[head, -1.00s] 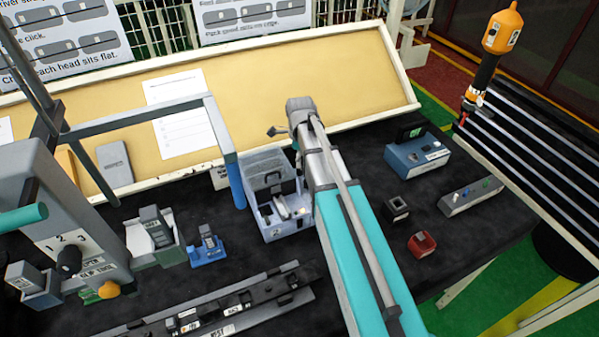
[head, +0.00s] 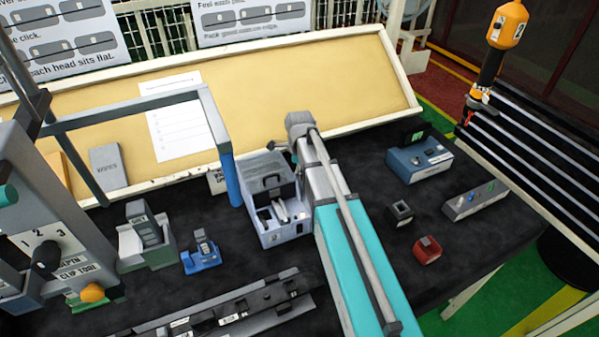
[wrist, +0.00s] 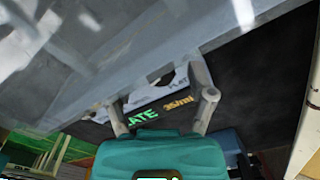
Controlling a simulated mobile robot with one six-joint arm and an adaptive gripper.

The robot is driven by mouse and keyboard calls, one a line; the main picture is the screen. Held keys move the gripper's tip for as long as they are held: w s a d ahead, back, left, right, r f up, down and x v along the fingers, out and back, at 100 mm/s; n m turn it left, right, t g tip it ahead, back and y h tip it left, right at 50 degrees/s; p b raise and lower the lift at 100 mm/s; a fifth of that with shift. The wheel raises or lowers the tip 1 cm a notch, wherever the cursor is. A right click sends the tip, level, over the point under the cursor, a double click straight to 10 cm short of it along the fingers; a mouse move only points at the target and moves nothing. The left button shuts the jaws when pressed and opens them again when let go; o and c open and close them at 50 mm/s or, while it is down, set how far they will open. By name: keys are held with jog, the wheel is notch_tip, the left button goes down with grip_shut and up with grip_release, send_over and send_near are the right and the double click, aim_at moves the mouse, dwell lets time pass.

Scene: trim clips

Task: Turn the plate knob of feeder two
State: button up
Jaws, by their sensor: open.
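A grey feeder box (head: 248,198) with a small number 2 low on its front stands mid-table in the head view, just left of my arm. It has an open top, a dark handle and pale pieces inside. I cannot make out its plate knob in the head view. My gripper (wrist: 163,112) shows in the wrist view, with two grey fingers spread apart and empty. Whether a finger touches anything is unclear. The head view does not show the fingers clearly.
A blue clip holder (head: 202,258) and a grey-green stand (head: 150,252) are left of the feeder. A dark rail (head: 235,312) lies in front. A blue frame post (head: 229,178) rises close to its left. A red block (head: 427,250) and a blue-grey box (head: 418,166) are at right.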

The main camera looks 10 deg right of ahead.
grip_shut()
